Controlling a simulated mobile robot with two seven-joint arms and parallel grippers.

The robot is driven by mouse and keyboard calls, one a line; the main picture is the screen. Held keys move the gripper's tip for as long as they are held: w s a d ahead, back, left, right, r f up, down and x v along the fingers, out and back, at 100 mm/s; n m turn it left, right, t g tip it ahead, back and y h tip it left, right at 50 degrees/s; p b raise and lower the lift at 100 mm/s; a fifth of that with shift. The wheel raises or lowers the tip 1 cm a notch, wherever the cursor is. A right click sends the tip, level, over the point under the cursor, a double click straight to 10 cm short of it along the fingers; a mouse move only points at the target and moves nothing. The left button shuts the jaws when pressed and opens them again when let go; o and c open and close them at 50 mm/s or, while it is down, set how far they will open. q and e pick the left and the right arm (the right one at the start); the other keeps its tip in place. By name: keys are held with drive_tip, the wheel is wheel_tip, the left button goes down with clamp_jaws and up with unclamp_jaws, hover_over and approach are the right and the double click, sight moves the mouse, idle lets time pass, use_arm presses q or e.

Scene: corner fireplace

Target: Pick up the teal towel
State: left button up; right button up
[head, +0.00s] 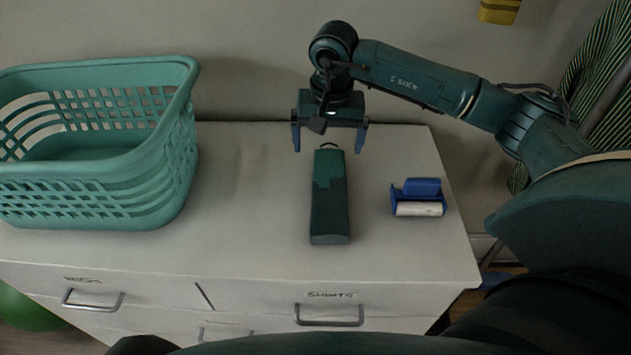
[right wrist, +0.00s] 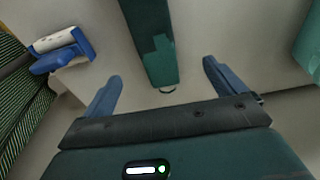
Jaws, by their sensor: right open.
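The teal towel (head: 330,205) is a long, narrow dark teal bundle with a two-tone surface and a small loop at its far end. It lies lengthwise on the dresser top, and it also shows in the right wrist view (right wrist: 150,35). My right gripper (head: 329,146) is over the towel's far end, with its blue fingers spread to either side and nothing between them. In the right wrist view the towel's loop end points toward the gap between the fingers (right wrist: 162,75). The gripper's exact height above the towel is hard to tell. My left gripper is not in view.
A teal laundry basket (head: 180,165) stands at the left of the dresser top (head: 250,250). A blue and white lint roller (head: 418,197) lies right of the towel, near the right edge. The wall is close behind. The surface between basket and towel is clear.

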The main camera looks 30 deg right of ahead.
hover_over(330, 178)
drive_tip(key=f, duration=0.7)
drive_tip(key=shift+s+a+f+p, duration=0.1)
drive_tip(key=shift+s+a+p, duration=0.2)
drive_tip(key=shift+s+a, duration=0.05)
drive_tip(key=shift+w+d+f+p, duration=0.1)
drive_tip(key=shift+f+p, duration=0.05)
drive_tip(key=shift+f, duration=0.75)
drive_tip(key=shift+w+d+f+p, duration=0.1)
drive_tip(key=shift+w+f+p, duration=0.05)
drive_tip(key=shift+f, duration=0.8)
drive_tip(key=shift+w+d+f+p, duration=0.1)
drive_tip(key=shift+f+p, duration=0.05)
drive_tip(key=shift+f, duration=0.75)
